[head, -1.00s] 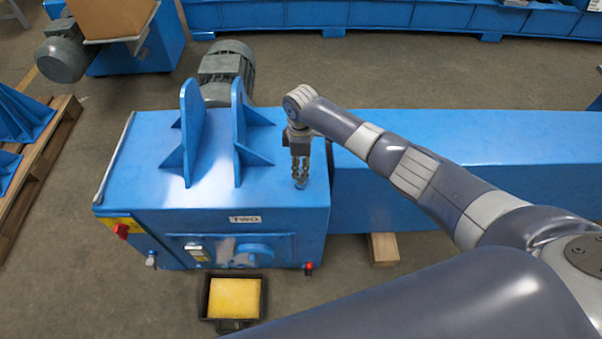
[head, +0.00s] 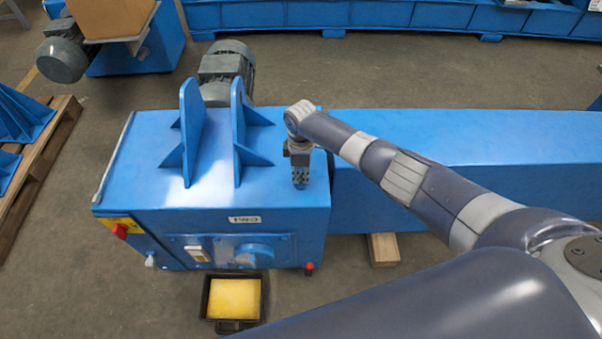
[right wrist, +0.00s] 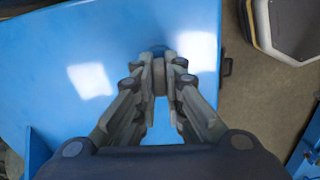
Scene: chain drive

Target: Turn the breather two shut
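The blue housing (head: 262,195) carries a plate that appears to read TWO (head: 245,219). My right gripper (head: 300,184) points down at the right end of its top. In the right wrist view, the fingers (right wrist: 159,76) close from both sides on a small grey and blue fitting, which I take to be breather two (right wrist: 158,74). The fingertips appear to touch its sides. In the head view the fitting is mostly hidden by the gripper, and its turn angle cannot be read. My left gripper is not in view.
Two upright blue brackets (head: 192,130) stand on the housing, left of my gripper. A grey motor (head: 226,70) is behind. A long blue beam (head: 450,140) runs right, under my right arm. A black tray with a yellow block (head: 233,300) lies in front on the floor.

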